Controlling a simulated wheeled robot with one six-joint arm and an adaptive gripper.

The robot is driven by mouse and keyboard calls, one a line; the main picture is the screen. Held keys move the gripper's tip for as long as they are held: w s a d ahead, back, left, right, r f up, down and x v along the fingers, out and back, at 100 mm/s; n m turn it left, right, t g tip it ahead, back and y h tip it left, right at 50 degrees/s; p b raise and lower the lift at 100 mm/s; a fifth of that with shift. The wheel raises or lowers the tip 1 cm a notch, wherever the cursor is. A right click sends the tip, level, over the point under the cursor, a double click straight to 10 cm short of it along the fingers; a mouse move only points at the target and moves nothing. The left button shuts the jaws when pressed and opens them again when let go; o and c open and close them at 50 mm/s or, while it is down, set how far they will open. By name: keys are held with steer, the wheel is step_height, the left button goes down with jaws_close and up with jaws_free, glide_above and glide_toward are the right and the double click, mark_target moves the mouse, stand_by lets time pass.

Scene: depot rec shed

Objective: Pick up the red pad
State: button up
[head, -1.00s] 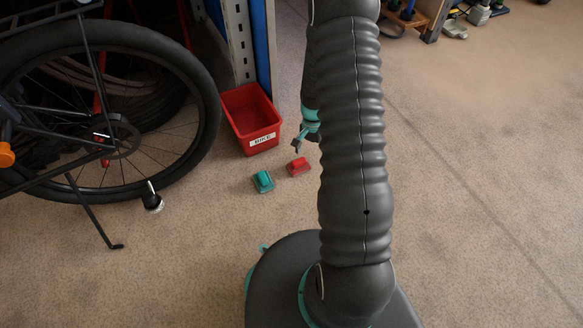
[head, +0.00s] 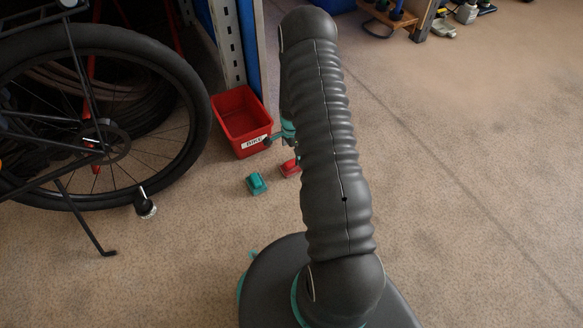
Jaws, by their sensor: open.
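The red pad (head: 290,167) lies on the floor in the head view, just right of the teal pad (head: 256,184). My arm hides its right part. My gripper (head: 275,139) shows to the left of my arm, just above the red pad in the picture and near the right side of the red bin. It is open, and I see nothing between its fingers. Its height above the pad is hard to judge from this view.
A red bin (head: 240,122) labelled BIKE stands behind the pads, beside a metal shelf post (head: 229,45). A bicycle wheel (head: 190,150) and its stand (head: 85,218) are at the left. Wooden shelving (head: 400,17) is at the back right. The floor on the right is clear.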

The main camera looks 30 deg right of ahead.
mark_target(292, 162)
steer(key=shift+a+f+b, duration=0.1)
steer(key=shift+f+b, duration=0.5)
steer(key=shift+f, duration=3.7)
steer(key=c, duration=1.4)
steer(key=shift+o, duration=0.2)
steer(key=shift+r, duration=0.2)
step_height(292, 162, up, 4)
steer(key=shift+s+r+p, duration=0.15)
steer(key=shift+r+p, duration=0.1)
steer(key=shift+p, duration=0.25)
steer(key=s+d+r+p, duration=0.1)
steer(key=s+d+r, duration=0.5)
steer(key=s+d, duration=0.2)
steer(key=shift+s, duration=0.2)
steer(key=shift+r, duration=0.1)
